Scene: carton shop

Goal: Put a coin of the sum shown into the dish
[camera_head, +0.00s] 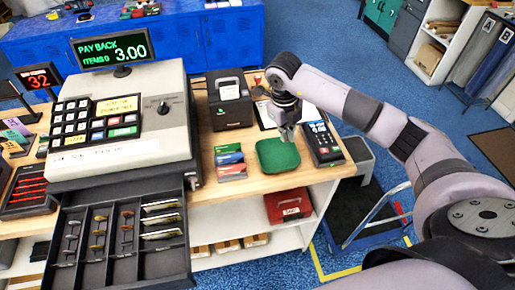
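The lit display (112,50) on the register reads "PAY BACK" and 3.00. The open cash drawer (68,276) at the lower left has several dark compartments. Small silver and gold coin-like pieces (97,232) lie in rows in the narrow ones, too small to read. The green dish (278,155), a rounded square, lies on the wooden counter right of the register. No coin shows on it. My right gripper (288,137) points down just above the dish's far edge; its fingers are too small to tell open or shut, and no held object is clear. My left gripper is out of view.
The cash register (135,120) stands behind the drawer. A receipt printer (231,100), colored packets (230,162) and a card terminal (323,143) surround the dish. A red box (288,205) sits on the shelf below. Bare counter (215,190) shows in front of the packets.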

